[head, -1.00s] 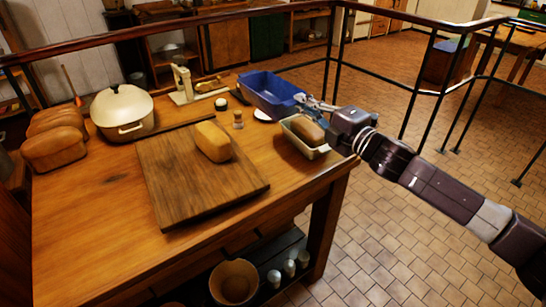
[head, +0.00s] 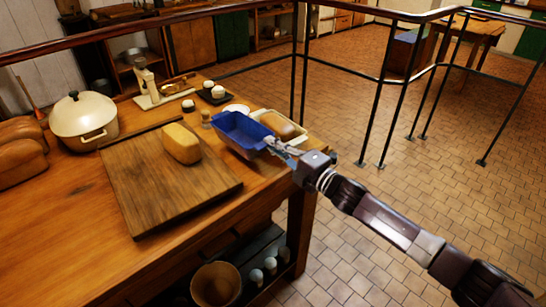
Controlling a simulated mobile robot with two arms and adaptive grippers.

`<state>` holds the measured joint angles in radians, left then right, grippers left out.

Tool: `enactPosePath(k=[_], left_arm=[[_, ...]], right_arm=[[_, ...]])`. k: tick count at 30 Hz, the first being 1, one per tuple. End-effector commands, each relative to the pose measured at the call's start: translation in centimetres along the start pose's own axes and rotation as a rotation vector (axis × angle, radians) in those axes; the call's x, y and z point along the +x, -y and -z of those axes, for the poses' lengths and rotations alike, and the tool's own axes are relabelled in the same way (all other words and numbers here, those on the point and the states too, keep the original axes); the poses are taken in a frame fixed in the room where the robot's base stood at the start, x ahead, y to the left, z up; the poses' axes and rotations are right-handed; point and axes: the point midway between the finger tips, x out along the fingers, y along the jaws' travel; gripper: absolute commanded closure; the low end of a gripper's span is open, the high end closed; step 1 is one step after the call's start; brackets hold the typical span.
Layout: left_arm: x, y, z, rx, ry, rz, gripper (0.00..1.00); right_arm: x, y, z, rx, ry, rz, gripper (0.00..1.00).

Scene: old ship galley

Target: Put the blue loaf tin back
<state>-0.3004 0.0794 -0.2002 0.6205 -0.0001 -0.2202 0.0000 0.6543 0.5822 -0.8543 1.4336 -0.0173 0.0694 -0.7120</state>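The blue loaf tin (head: 238,133) is at the right side of the wooden table, between the cutting board and the cream loaf tin (head: 290,133) with a brown loaf in it. My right gripper (head: 273,146) reaches in from the right and is shut on the blue tin's near right rim. The tin hides part of the cream tin. I cannot tell whether its base touches the table or hangs just above it. My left gripper is out of view.
A cutting board (head: 150,195) with a yellow loaf (head: 181,143) lies left of the blue tin. Behind are a white plate (head: 236,109), small jars (head: 206,118), a dark tray with a white-topped jar (head: 217,92), and a scale (head: 150,92). A cream pot (head: 83,120) stands left.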

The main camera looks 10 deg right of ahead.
Motion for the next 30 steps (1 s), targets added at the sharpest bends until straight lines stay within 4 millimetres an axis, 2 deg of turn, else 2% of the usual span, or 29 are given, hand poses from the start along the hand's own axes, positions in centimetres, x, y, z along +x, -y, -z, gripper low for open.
enactPosePath(k=[3, 7, 20, 21, 25, 30], left_arm=[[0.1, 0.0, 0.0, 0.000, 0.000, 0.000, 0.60], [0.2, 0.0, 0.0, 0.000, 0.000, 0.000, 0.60], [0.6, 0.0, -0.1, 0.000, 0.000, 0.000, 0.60], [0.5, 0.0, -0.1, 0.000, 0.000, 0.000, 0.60], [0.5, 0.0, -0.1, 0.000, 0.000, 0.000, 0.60], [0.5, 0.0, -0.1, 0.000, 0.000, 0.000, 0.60]], right_arm=[[-0.1, 2.0, 0.1, 0.004, 0.000, 0.002, 1.00], [-0.1, 3.6, 0.0, 0.003, 0.000, 0.000, 1.00], [-0.1, 4.3, 0.1, 0.001, -0.001, -0.001, 1.00], [-0.1, 4.4, 0.0, 0.000, 0.000, 0.002, 0.93], [-0.1, 4.4, 0.1, 0.001, 0.000, 0.003, 0.79], [-0.1, 4.4, 0.1, 0.001, 0.000, 0.003, 0.78]])
